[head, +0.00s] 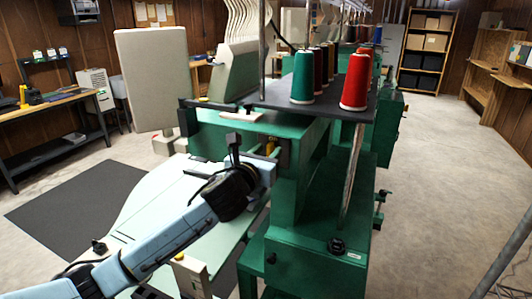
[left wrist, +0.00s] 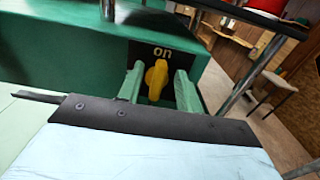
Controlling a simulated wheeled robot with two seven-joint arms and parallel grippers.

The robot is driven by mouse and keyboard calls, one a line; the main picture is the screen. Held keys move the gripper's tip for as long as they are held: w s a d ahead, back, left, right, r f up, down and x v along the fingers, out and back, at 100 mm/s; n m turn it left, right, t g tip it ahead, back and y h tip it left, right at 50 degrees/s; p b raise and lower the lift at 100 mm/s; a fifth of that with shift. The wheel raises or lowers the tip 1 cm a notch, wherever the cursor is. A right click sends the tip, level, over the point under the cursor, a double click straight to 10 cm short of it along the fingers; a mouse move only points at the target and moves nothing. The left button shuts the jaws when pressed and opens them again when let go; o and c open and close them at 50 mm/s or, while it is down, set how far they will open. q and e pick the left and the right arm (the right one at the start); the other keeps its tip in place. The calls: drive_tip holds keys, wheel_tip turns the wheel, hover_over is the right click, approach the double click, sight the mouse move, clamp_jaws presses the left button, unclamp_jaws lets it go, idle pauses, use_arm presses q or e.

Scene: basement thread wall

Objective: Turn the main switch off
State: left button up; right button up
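The main switch is a yellow knob (left wrist: 156,80) on a black plate marked "on", set in the green side of the embroidery machine. The knob stands roughly upright. In the head view a small bit of yellow (head: 270,146) shows at the switch, mostly hidden by my gripper. My left gripper (head: 268,160) is at the machine's side. In the left wrist view its two fingers (left wrist: 159,88) stand apart, one on each side of the knob, with narrow gaps visible. Whether either finger touches the knob is unclear. My right gripper is not in view.
The green machine (head: 312,225) carries thread cones, including a red one (head: 355,82) and a teal one (head: 302,78), on a dark shelf above the switch. A pale machine table (head: 150,215) lies under my left arm. The floor at right (head: 440,170) is clear.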

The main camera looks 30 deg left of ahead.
use_arm(q)
clamp_jaws()
drive_tip(key=shift+n, duration=0.3)
drive_tip(key=shift+a+n+p, duration=0.25)
drive_tip(key=shift+n+p, duration=0.8)
drive_tip(key=shift+n, duration=0.15)
drive_tip(key=n, duration=0.1)
drive_tip(key=n+p, duration=0.1)
drive_tip(key=n, duration=0.1)
drive_tip(key=shift+a+f+n+p, duration=0.15)
drive_tip(key=shift+a+n+p, duration=0.15)
drive_tip(key=n, duration=0.3)
drive_tip(key=f+n+p, duration=0.1)
drive_tip(key=n, duration=0.3)
drive_tip(key=a+n+p, duration=0.1)
drive_tip(key=n, duration=0.3)
drive_tip(key=shift+s+f, duration=0.1)
drive_tip(key=shift+f, duration=0.3)
drive_tip(key=shift+n+p, duration=0.3)
